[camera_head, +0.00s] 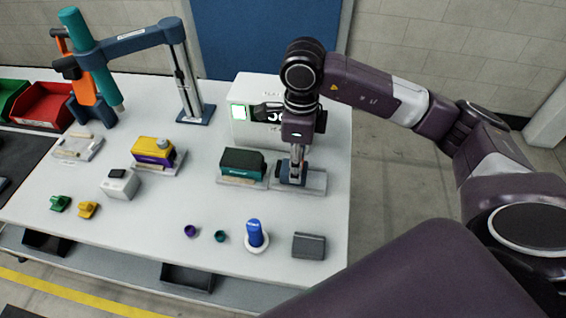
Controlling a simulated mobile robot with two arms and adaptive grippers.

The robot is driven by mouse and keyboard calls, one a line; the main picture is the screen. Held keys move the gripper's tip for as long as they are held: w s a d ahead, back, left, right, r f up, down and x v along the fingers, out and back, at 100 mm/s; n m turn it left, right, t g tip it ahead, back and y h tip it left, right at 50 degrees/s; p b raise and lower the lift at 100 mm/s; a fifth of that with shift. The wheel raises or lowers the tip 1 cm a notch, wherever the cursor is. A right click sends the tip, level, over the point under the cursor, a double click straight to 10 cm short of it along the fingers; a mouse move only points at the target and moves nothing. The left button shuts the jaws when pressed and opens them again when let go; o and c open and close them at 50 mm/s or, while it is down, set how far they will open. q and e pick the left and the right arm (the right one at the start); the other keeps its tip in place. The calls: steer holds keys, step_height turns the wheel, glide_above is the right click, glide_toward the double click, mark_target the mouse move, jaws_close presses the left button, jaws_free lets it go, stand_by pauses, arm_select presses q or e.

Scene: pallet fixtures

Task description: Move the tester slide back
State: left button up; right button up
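The tester is a white box (243,132) with a lit display at the back right of the table. In front of it stands a fixture with a dark green block (243,163) on a grey plate. Right beside that is a dark blue slide block (284,174) on a grey base plate (314,182). My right gripper (297,172) points down at this blue block and seems to touch it. The fingers are small and partly merge with the block, so their opening is unclear. The gripper and wrist hide part of the tester's front. My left gripper is not in view.
A purple and yellow unit (153,150) and a small white box (119,184) stand to the left. A blue stamp-like item (255,234) and a grey box (309,246) are near the front edge. A teal tool (92,58) hangs at the back left.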

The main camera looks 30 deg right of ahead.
steer(key=shift+r, duration=0.1)
steer(key=shift+r+p, duration=2.3)
steer(key=shift+r, duration=1.65)
steer(key=shift+f, duration=0.1)
